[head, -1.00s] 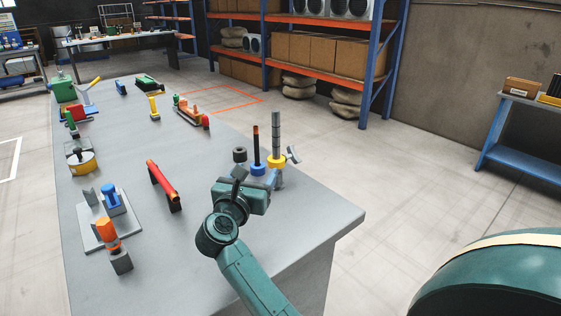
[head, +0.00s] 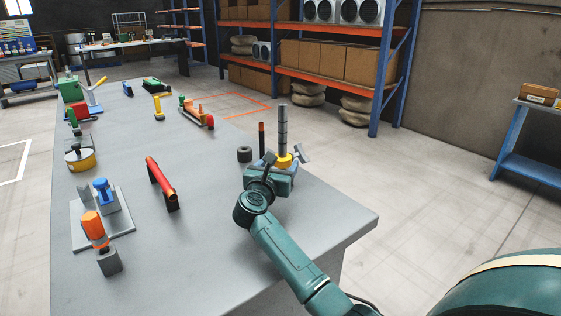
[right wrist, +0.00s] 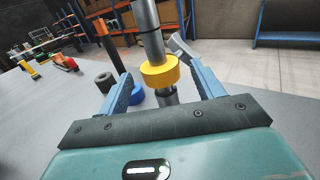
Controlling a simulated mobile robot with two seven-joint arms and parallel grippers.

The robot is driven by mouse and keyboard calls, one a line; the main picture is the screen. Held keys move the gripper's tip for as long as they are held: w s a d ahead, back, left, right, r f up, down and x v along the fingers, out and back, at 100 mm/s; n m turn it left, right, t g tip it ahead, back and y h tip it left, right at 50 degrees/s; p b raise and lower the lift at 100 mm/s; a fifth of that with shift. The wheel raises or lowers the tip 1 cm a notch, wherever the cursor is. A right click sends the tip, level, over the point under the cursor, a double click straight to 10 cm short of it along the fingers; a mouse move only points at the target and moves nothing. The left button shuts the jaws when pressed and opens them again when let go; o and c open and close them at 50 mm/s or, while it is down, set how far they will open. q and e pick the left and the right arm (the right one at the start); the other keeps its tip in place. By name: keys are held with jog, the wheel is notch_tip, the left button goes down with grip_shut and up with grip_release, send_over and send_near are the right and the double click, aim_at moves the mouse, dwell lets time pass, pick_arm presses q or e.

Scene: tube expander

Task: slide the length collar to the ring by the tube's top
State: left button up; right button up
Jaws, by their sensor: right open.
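A grey tube (head: 283,130) with dark rings stands upright near the far right edge of the workbench. A yellow collar (head: 285,161) sits around its lower part; in the right wrist view the collar (right wrist: 160,71) shows large, with the tube (right wrist: 147,20) rising above it. My right gripper (right wrist: 160,76) is open and empty, with one blue finger on each side of the collar's picture. I cannot tell whether the collar is fully between the fingers. In the head view the gripper (head: 283,165) partly hides the tube's foot. My left gripper is not in view.
A dark rod with an orange-red top (head: 262,140) and a blue ring at its base (right wrist: 137,95) stands just left of the tube. A black ring (head: 244,154) lies beside it. A silver angled piece (right wrist: 184,52) is close right of the tube. Several tools stand farther left.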

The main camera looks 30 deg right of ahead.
jog(key=shift+x, duration=1.15)
jog(key=shift+a, duration=0.1)
jog(key=shift+c, duration=0.6)
